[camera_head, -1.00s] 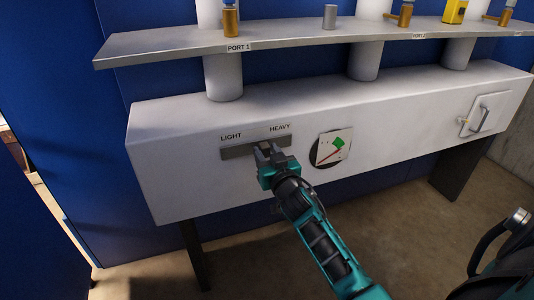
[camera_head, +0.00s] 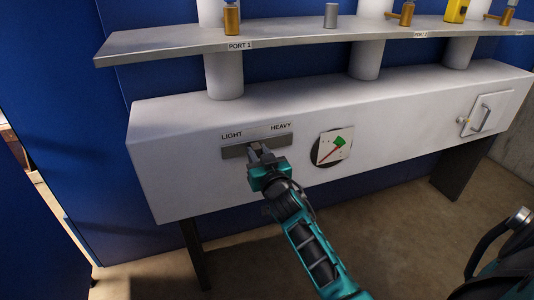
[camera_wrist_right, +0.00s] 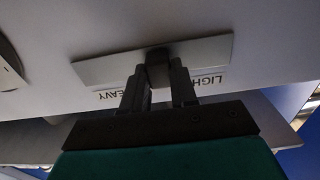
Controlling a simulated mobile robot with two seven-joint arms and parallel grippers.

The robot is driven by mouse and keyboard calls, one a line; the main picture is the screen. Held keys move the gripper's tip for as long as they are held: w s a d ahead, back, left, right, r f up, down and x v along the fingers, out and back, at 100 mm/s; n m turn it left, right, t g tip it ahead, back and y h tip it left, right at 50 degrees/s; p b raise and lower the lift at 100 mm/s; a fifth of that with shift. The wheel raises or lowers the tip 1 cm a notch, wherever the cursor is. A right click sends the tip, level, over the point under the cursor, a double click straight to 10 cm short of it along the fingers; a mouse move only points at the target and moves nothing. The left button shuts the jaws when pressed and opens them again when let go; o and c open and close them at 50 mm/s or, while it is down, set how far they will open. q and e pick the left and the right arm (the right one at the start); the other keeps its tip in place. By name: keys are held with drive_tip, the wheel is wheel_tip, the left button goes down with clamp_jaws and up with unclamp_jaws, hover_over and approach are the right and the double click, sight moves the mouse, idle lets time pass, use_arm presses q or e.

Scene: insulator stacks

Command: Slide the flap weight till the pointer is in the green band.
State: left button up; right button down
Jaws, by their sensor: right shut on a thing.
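The flap weight is a small dark block (camera_wrist_right: 157,68) in a grey slot plate (camera_head: 235,151) between the labels LIGHT and HEAVY on the white box front. The dial (camera_head: 332,147), right of the slot, has a red pointer and a green band (camera_head: 340,141). The pointer slants up right and its tip appears to meet the green; it is too small to be sure.
A grey shelf (camera_head: 300,40) labelled PORT 1 and PORT 2 runs above the white box (camera_head: 165,175), with brass fittings and a yellow item (camera_head: 455,11) on it. A small door with a handle (camera_head: 480,118) is at the right. The floor in front is clear.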

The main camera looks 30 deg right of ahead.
drive_tip(key=shift+w+a, duration=0.1)
drive_tip(key=shift+a, duration=0.35)
use_arm(q)
drive_tip(key=shift+r, duration=0.1)
use_arm(e)
drive_tip(key=c, duration=0.9)
unclamp_jaws()
use_arm(q)
drive_tip(key=shift+d, duration=0.1)
